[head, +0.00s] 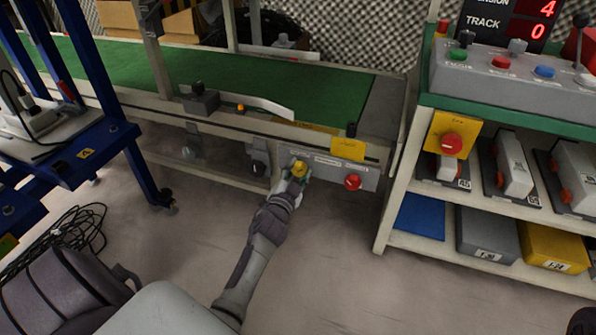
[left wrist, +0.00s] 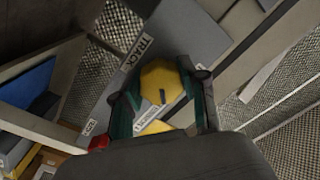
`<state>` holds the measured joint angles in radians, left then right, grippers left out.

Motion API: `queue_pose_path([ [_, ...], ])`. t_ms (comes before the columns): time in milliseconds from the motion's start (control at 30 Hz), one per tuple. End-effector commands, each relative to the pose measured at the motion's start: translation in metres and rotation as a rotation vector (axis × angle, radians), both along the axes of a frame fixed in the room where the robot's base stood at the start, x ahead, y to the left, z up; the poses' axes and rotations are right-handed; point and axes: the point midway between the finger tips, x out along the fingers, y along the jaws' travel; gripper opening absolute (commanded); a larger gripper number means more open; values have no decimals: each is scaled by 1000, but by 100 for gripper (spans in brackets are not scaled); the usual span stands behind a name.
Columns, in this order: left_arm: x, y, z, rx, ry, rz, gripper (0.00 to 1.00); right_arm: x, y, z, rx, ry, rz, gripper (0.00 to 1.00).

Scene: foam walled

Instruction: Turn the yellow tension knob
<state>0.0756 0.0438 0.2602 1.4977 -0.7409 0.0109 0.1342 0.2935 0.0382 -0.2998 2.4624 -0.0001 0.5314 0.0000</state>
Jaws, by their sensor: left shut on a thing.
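The yellow tension knob (head: 299,169) is on the grey control panel (head: 326,170) at the front of the green conveyor. My left gripper (head: 298,175) is at the knob, with its arm reaching up from below. In the left wrist view the yellow knob (left wrist: 161,82) shows a dark pointer mark and sits between the two green-sided fingers (left wrist: 160,95), which are shut on it. Panel labels are partly readable there, one as "TRACK". My right gripper is not in view.
A red knob (head: 352,182) sits right of the yellow one on the panel. The green conveyor belt (head: 320,95) runs behind. A shelf with a control box (head: 510,80) stands right, a blue frame cart (head: 75,150) left. Cables (head: 75,235) lie on the floor.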

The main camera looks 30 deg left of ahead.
Motion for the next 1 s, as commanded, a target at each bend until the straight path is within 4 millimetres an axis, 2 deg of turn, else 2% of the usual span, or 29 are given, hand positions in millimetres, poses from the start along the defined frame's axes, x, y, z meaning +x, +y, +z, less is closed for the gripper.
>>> queue_pose_path([
  [100,0,-1,0,-1,0,-1,8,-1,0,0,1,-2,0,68],
  [133,0,-1,0,-1,0,-1,46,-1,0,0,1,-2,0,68],
  [267,0,-1,0,-2,-1,-1,68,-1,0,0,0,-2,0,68],
  [567,-1,0,0,-2,-1,0,68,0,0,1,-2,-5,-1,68],
  [667,-6,-2,-1,-2,1,0,68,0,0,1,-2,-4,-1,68],
  [767,-20,-5,-2,-2,2,0,68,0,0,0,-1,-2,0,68],
  [1000,-70,-19,-3,-4,3,0,68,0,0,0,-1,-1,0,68],
])
